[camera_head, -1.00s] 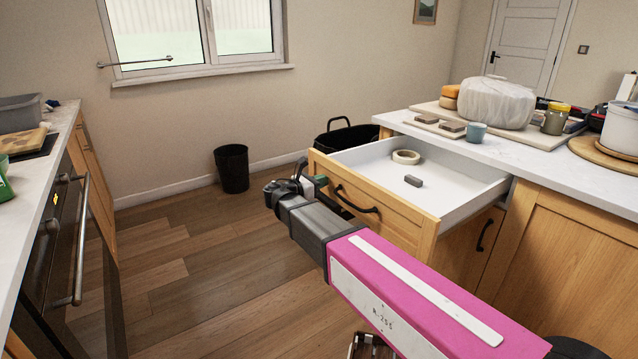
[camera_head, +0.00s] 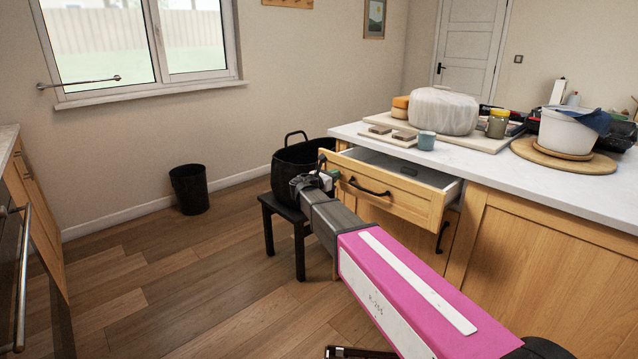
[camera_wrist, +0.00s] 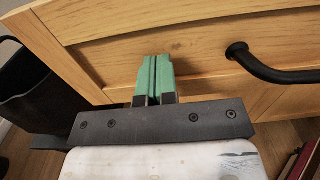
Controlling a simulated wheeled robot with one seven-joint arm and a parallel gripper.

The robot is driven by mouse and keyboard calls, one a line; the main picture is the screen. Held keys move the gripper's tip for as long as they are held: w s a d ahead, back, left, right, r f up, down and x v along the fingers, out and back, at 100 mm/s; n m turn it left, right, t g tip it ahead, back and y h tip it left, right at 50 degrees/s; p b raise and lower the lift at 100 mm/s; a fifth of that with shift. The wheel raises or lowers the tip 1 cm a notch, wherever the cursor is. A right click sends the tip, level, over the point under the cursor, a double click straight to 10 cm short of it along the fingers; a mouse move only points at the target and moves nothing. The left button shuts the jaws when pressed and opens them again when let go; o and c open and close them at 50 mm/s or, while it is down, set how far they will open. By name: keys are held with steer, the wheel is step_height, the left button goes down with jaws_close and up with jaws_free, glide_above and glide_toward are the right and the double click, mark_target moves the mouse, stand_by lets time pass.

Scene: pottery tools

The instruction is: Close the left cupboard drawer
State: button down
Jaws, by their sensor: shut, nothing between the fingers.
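The wooden drawer (camera_head: 410,203) sticks part of the way out from under the white worktop, with a black bar handle (camera_head: 369,188) on its front. Its front also fills the upper part of the wrist view (camera_wrist: 130,45), with the handle (camera_wrist: 275,66) to the right. My gripper (camera_head: 326,174) is at the left end of the drawer front. In the wrist view its green fingers (camera_wrist: 154,76) are shut together with nothing between them. The fingertips are at the drawer front, left of the handle; I cannot tell for certain whether they touch it.
A black tub (camera_head: 291,160) stands on a dark stool (camera_head: 299,250) just left of the drawer. A black bin (camera_head: 190,188) is by the wall. The floor at left is clear.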

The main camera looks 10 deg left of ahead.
steer(key=x, duration=1.8)
steer(key=shift+w+d+r, duration=0.1)
